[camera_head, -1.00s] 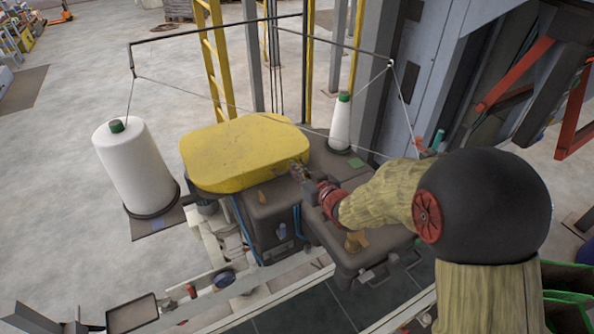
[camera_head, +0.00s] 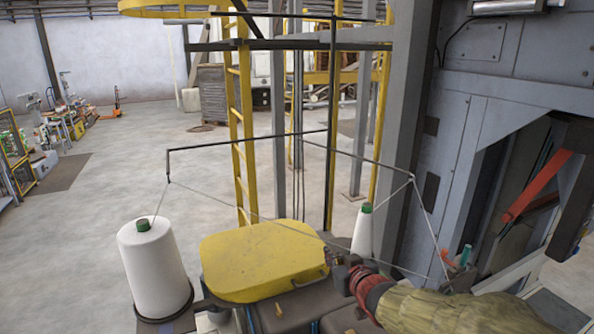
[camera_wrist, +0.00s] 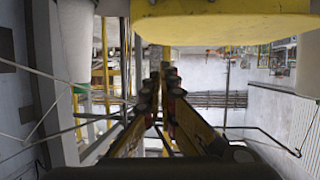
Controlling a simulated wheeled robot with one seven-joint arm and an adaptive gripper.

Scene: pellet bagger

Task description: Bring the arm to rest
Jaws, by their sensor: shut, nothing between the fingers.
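My gripper (camera_head: 330,254) is at the lower middle of the head view, at the right edge of the yellow cover (camera_head: 262,257) of the sewing machine. I cannot tell whether it touches the cover. In the wrist view my gripper (camera_wrist: 168,78) points away from the camera, its fingers together with nothing between them. The yellow cover (camera_wrist: 205,28) fills the top of that view. My arm, in a tan sleeve with a red joint, comes in from the lower right of the head view.
A large white thread cone (camera_head: 152,265) stands left of the cover and a smaller cone (camera_head: 362,232) behind my gripper. Thin threads run from a dark overhead rod (camera_head: 250,139) across the space near my arm. A grey machine cabinet (camera_head: 475,130) stands right. Open floor lies left.

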